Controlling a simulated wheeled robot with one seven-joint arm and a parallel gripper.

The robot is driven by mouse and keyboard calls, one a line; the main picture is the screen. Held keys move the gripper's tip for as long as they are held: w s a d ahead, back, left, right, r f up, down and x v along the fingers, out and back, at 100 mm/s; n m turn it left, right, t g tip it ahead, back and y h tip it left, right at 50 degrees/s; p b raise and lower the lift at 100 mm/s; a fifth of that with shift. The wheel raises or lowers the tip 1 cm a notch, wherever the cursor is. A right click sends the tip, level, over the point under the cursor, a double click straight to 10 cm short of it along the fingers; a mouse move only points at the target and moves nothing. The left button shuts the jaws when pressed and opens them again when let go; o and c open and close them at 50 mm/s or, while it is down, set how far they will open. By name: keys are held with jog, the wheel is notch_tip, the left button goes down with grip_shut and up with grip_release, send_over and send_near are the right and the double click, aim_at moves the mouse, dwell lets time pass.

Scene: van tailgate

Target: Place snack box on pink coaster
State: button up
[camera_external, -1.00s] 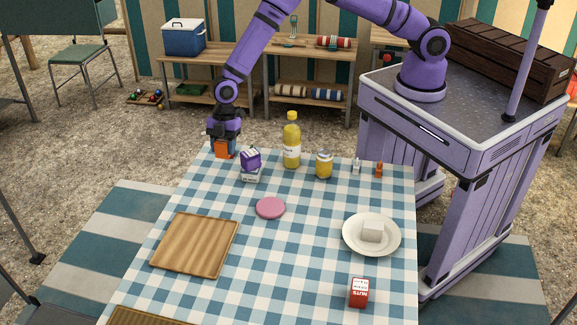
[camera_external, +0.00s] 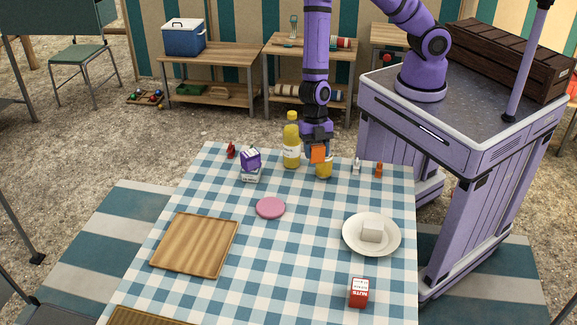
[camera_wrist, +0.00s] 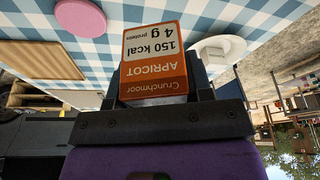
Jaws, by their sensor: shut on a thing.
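The snack box (camera_external: 318,153) is orange. In the wrist view its label (camera_wrist: 154,60) reads "Crunchmoor APRICOT" on orange, with a white part above. My gripper (camera_external: 317,144) is shut on it and holds it up near the table's back edge, in front of the yellow jar in the picture. The pink coaster (camera_external: 270,208) is a flat disc lying bare on the checked cloth, lower and to the left of the box. The coaster also shows at the top left of the wrist view (camera_wrist: 80,16).
A yellow bottle (camera_external: 292,142) and the partly hidden jar (camera_external: 324,172) stand near the box. A purple box (camera_external: 251,157), wooden board (camera_external: 195,245), plate (camera_external: 350,245) with a white block, and red nuts box (camera_external: 359,293) are around. Cloth around the coaster is clear.

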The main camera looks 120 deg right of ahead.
notch_tip(320, 180, down, 7)
send_over(271, 209)
jog(key=shift+s+d+f, duration=0.1)
jog(key=shift+d+f, duration=0.15)
jog(key=shift+f, duration=0.25)
jog(key=shift+s+d+f, duration=0.1)
jog(key=shift+d+f, duration=0.1)
jog(key=shift+f, duration=2.05)
jog(key=o, duration=1)
jog(key=shift+f, duration=0.15)
jog(key=shift+c, duration=0.2)
jog(key=v, duration=1.2)
jog(key=shift+r, duration=0.25)
